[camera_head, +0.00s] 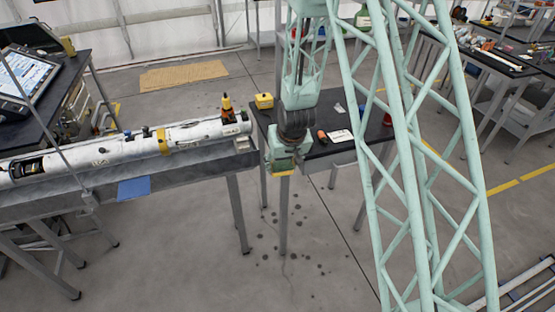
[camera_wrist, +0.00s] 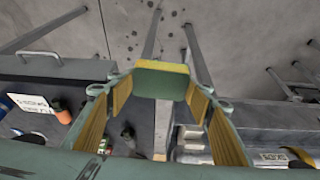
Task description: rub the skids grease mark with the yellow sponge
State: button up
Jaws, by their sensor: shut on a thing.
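My gripper (camera_head: 284,160) hangs in the gap between the grey rail bench and the black table. It is shut on the yellow sponge (camera_wrist: 162,66), which has a green face and sits between the fingertips in the wrist view. In the head view only a thin yellow edge of the sponge (camera_head: 284,173) shows below the gripper. The sponge appears clear of any surface. The grey rail bench (camera_head: 60,206), possibly the skids, carries a long white tube (camera_head: 110,148). I cannot make out a grease mark on it.
The black table (camera_head: 352,149) holds a yellow box (camera_head: 264,101), a white card (camera_head: 339,136) and small items. A blue sheet (camera_head: 133,188) lies on the bench's front side. Dark spots (camera_head: 300,222) dot the floor.

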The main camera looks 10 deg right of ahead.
jog(key=s+d+f+b, duration=0.1)
jog(key=s+f+b, duration=0.3)
jog(key=f+b, duration=0.1)
jog(key=shift+s+d+f, duration=0.3)
jog(key=shift+f, duration=0.6)
jog(key=shift+a, duration=0.15)
dwell(0.6)
